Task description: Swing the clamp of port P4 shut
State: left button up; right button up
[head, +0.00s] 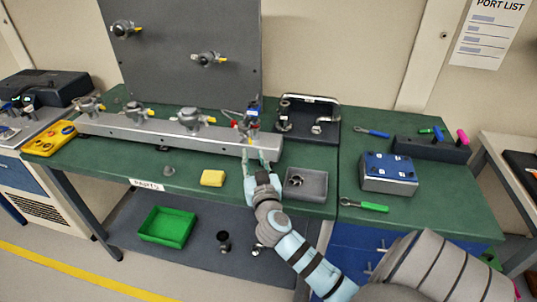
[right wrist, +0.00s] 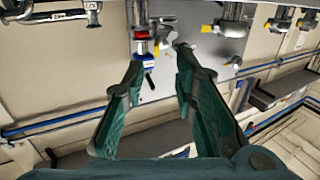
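A long grey bar (head: 160,128) on the green bench carries several metal ports with yellow-tipped clamps. The rightmost port (head: 246,121) has red and blue parts; it also shows in the right wrist view (right wrist: 143,42), beyond the fingers. I cannot read the port labels, nor tell from these views whether its clamp is open or shut. My right gripper (head: 260,161) is in front of the bar's right end, below that port. In the right wrist view its two fingers (right wrist: 157,62) are apart with nothing between them. My left gripper is not in view.
A dark upright panel (head: 185,50) with two more fittings stands behind the bar. A black tray (head: 307,133), a grey bin (head: 306,185) and a blue-topped box (head: 388,172) lie to the right. A yellow block (head: 212,178) lies in front of the bar.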

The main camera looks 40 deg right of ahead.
jog(key=v, duration=0.7)
jog(key=s+a+f+n+g+y, duration=0.1)
jog(key=s+f+g, duration=0.1)
jog(key=f, duration=0.6)
jog(key=s+a+f+n+g+y, duration=0.1)
jog(key=s+f+n+g+y, duration=0.1)
jog(key=f, duration=0.7)
jog(key=s+a+f+n+g+y+p, duration=0.1)
jog(key=s+f+g, duration=0.1)
jog(key=f, duration=0.7)
jog(key=shift+s+g+y, duration=0.3)
jog(key=shift+y, duration=0.1)
jog(key=shift+c, duration=0.2)
